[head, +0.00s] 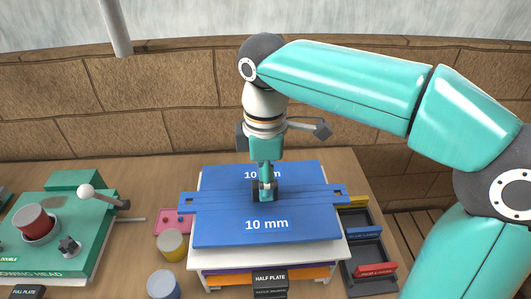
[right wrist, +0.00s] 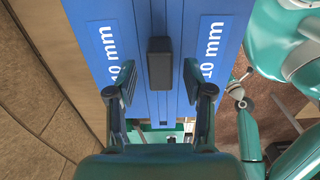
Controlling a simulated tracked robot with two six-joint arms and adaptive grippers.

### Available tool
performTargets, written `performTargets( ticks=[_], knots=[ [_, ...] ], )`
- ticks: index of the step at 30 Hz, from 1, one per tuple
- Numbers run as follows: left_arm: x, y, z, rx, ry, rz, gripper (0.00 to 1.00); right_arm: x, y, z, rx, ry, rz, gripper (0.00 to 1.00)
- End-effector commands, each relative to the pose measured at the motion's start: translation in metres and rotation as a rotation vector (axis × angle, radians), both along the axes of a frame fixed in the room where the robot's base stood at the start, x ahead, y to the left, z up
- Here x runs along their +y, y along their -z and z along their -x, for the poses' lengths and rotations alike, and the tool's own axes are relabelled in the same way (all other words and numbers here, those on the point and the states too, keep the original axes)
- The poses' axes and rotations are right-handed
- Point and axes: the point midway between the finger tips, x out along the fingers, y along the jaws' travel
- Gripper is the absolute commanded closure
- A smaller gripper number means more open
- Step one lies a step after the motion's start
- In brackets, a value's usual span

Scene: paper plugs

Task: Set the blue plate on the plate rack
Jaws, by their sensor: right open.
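The blue plate (head: 265,225), marked "10 mm" on two faces, lies flat on a white-topped stack (head: 338,252) labelled "HALF PLATE". I cannot tell whether this stack is the plate rack. My right gripper (head: 265,190) points down at the plate's middle. In the right wrist view, the right gripper (right wrist: 159,76) is open, and a dark upright block (right wrist: 160,62) on the blue plate (right wrist: 112,45) stands between its fingers, with gaps on both sides. In the head view the gripper mostly hides this block. My left gripper is not in view.
A green machine (head: 60,225) with a red cylinder stands at left. A yellow pot (head: 171,245), a blue pot (head: 163,284) and a pink tray (head: 168,222) sit left of the stack. A dark tray (head: 367,250) with coloured labelled pieces lies at right. A stone wall (head: 150,90) rises behind.

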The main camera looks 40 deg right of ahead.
Motion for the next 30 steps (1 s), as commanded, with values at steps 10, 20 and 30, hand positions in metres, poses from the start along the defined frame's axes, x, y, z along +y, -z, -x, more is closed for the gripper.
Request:
performTargets(
  ticks=[10,20,30],
  knots=[
    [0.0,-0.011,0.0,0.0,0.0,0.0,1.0,0.001,-0.064,-0.001,-0.003,-0.001,-0.002,0.48],
    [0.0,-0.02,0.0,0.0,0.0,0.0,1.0,0.001,-0.111,-0.001,-0.001,-0.002,0.001,0.48],
    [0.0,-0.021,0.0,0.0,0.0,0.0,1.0,0.001,-0.115,0.0,0.001,-0.003,0.0,0.48]
  ],
)
